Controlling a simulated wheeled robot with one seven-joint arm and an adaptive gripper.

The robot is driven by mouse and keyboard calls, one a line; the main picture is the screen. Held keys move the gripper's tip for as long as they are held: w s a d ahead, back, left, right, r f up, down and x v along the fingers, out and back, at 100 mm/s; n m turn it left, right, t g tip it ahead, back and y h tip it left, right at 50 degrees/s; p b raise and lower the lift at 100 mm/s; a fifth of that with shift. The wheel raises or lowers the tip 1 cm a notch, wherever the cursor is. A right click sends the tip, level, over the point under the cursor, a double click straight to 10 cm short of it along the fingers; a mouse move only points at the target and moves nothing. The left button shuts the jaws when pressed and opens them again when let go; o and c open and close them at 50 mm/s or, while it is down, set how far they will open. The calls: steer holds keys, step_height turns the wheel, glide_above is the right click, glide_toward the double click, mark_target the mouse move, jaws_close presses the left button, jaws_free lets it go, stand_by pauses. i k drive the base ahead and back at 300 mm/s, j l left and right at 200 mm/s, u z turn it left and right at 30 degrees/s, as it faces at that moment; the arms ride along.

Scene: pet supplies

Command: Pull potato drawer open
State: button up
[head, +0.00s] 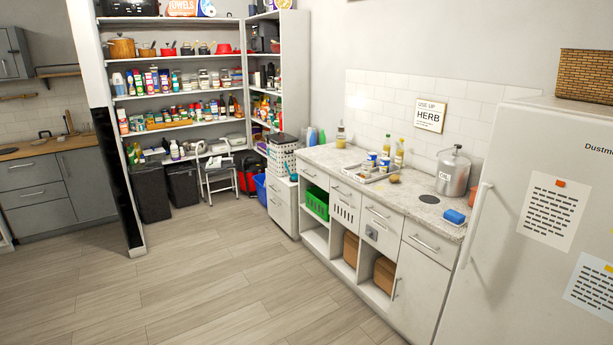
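A white counter unit with a speckled stone top (410,193) stands along the right wall, and its drawers look shut. A drawer front with vertical slots (343,213) sits below a plain drawer (345,191). To the right, a drawer front with a small grey label or picture (372,234) sits below another plain drawer (379,211). I cannot read any potato marking, so I cannot tell which is the potato drawer. My gripper is not in view.
The wood-look floor (220,275) before the counter is clear. A white fridge (545,220) stands at the right. Open cubbies hold a green basket (316,203) and brown boxes (384,273). A step stool (217,172) and dark bins (152,193) stand by the shelves.

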mark_target(389, 223)
steer(key=i+l+u, duration=0.1)
steer(key=i+u, duration=0.25)
steer(key=i, duration=1.75)
steer(key=i+z, duration=0.4)
steer(key=i+j+z, duration=0.2)
steer(key=i+z, duration=0.15)
steer(key=i, duration=0.15)
steer(key=i+j+z, duration=0.4)
steer(key=i+l, duration=0.05)
steer(key=l, duration=0.05)
